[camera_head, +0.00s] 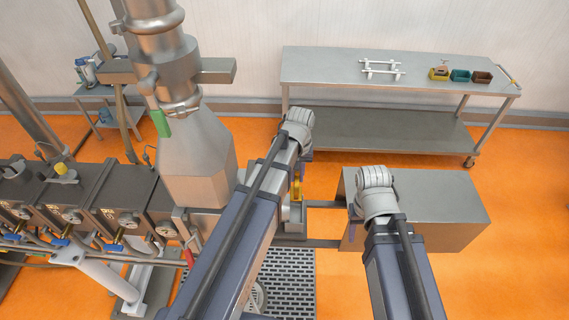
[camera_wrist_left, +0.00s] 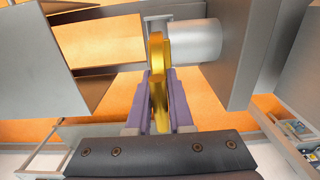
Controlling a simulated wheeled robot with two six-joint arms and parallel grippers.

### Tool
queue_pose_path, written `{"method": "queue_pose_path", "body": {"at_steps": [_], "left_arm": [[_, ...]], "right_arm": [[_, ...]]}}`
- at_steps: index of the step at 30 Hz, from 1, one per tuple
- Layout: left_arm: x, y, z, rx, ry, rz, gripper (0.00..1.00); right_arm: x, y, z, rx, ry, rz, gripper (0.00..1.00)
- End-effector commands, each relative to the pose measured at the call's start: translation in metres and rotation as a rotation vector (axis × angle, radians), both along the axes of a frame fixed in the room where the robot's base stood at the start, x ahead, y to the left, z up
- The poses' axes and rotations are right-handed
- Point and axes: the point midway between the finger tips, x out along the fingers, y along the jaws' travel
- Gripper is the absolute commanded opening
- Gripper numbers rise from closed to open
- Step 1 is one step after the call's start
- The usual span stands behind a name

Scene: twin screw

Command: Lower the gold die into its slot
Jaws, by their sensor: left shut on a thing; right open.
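The gold die (camera_wrist_left: 157,70) is a thin upright gold plate, seen nearly edge-on in the left wrist view. My left gripper (camera_wrist_left: 160,95) is shut on it, with a purple finger on each side. In the head view the gold die (camera_head: 296,189) shows as a small strip beside my left arm, above a grey metal fixture (camera_head: 294,216). The slot itself cannot be made out clearly. A silver cylinder (camera_wrist_left: 197,50) lies right behind the die, and I cannot tell whether they touch. My right gripper (camera_head: 351,232) is mostly hidden under its wrist, apart from the die.
A large grey box (camera_head: 440,215) stands at the right, joined by rails to the machine. The hopper (camera_head: 198,160) rises close on the left. A steel table (camera_head: 330,67) at the back carries a white rack (camera_head: 380,69) and small coloured bins (camera_head: 460,76).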

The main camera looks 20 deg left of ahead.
Motion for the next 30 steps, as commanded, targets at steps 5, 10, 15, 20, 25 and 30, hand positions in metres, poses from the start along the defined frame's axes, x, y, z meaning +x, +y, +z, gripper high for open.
{"method": "queue_pose_path", "body": {"at_steps": [5,10,15,20,25,30], "left_arm": [[0.000,0.000,0.000,0.000,0.000,-0.001,0.00],[0.000,0.000,-0.002,0.000,0.000,-0.001,0.00],[0.000,0.000,-0.008,0.000,0.000,-0.001,0.00],[0.000,0.000,-0.019,0.000,0.000,-0.001,0.00],[0.000,0.000,-0.032,0.000,0.000,-0.001,0.00],[0.000,0.000,-0.046,0.000,0.000,-0.001,0.00]], "right_arm": [[0.000,0.000,0.000,0.000,0.000,0.000,0.50],[0.000,0.000,-0.002,0.000,0.000,0.001,0.50],[0.000,0.000,-0.008,-0.001,0.000,0.004,0.50],[0.000,0.000,-0.019,0.000,0.000,0.009,0.50],[0.000,-0.001,-0.032,-0.001,0.000,0.017,0.50],[0.000,-0.001,-0.046,-0.001,0.000,0.027,0.50]]}}
